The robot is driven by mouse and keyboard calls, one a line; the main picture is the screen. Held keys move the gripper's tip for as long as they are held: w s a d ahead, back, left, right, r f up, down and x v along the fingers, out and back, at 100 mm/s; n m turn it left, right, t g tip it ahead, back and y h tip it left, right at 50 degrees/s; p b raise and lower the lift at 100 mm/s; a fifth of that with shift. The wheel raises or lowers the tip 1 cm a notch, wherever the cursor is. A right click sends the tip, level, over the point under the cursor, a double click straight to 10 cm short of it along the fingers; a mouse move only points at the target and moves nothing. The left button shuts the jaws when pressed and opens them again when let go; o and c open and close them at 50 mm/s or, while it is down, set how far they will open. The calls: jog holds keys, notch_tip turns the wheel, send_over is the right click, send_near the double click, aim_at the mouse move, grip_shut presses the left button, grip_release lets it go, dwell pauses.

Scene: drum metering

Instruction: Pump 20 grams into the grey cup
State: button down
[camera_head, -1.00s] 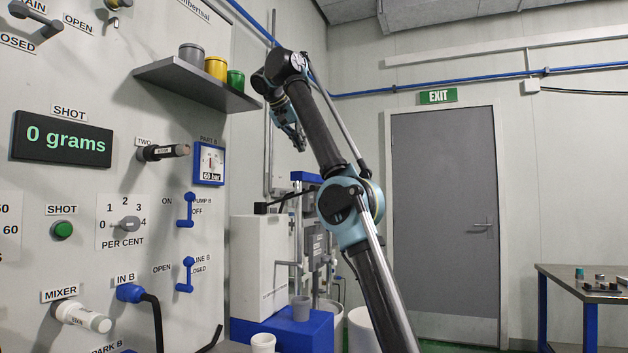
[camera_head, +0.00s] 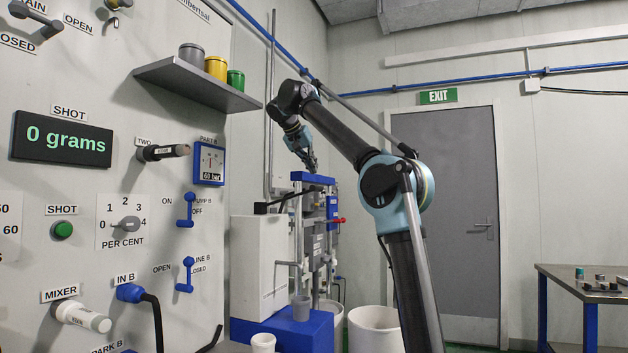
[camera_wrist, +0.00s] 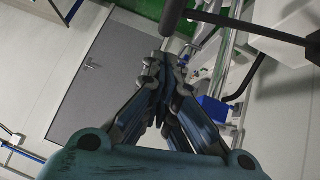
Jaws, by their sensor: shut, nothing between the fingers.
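A grey cup (camera_head: 301,308) stands upright on the blue base (camera_head: 285,335) of the pump stand. Its inside cannot be seen. The display (camera_head: 62,139) under the SHOT label reads 0 grams. A green SHOT button (camera_head: 63,230) is on the panel. My gripper (camera_head: 310,168) is shut and empty, just above the blue top (camera_head: 313,178) of the stand, well above the cup. In the wrist view my gripper (camera_wrist: 170,62) has its fingertips together beside a dark bar (camera_wrist: 250,30).
A white cup (camera_head: 262,342) stands in front of the base. A shelf (camera_head: 190,82) holds a grey, a yellow and a green pot. A white bin (camera_head: 374,328) is right of the stand. A blue-legged table (camera_head: 590,285) is at the far right.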

jog(key=shift+s+d+f, duration=0.15)
jog(key=shift+d+f, duration=0.05)
jog(key=shift+f, duration=0.7)
jog(key=shift+d+f, duration=0.2)
jog(key=shift+f, duration=0.8)
jog(key=shift+s+a+f, duration=0.1)
